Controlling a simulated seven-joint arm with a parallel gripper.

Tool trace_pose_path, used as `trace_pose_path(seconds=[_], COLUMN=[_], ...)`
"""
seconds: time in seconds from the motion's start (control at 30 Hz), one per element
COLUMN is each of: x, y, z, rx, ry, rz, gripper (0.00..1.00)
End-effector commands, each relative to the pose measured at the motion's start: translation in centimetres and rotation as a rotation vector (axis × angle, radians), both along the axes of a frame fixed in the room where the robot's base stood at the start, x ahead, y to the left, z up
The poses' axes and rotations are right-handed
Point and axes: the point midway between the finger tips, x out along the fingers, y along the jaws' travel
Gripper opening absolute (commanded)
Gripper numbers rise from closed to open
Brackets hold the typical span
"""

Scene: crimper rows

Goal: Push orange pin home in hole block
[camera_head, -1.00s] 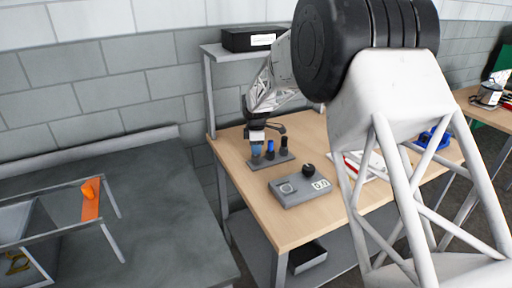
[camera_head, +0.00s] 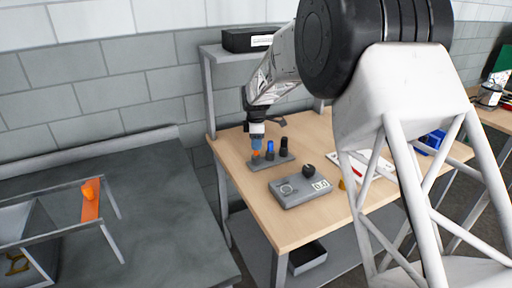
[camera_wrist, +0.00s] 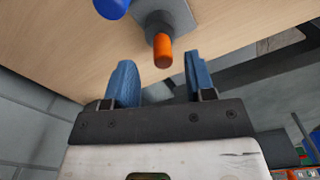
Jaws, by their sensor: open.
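The orange pin is at the left end. My gripper (camera_head: 257,148) points down just above it. In the wrist view the gripper (camera_wrist: 160,68) is open, with blue fingers on either side of the orange pin (camera_wrist: 162,52), apart from it. The pin's top lies around the fingertips, and its lower end stands in a dark collar on the block (camera_wrist: 181,14). The pin's depth cannot be told.
A grey box with a dial and a small display (camera_head: 300,190) sits in front of the block. A black box (camera_head: 249,39) is on the shelf above. White and red items lie at right. A dark table (camera_head: 170,240) stands at left.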

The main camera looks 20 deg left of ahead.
Motion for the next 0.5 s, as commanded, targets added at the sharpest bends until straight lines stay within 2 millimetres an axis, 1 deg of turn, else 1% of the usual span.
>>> trace_pose_path(seconds=[0.1,0.23,0.33,0.5], x=[0.0,0.0,0.0,0.0], y=[0.0,0.0,0.0,0.0], z=[1.6,3.1,3.9,4.4], rx=[0.000,0.000,0.000,0.000], ry=[-0.001,-0.001,-0.001,-0.001], rz=[0.000,0.000,0.000,0.000], gripper=[0.50,0.50,0.50,0.50])
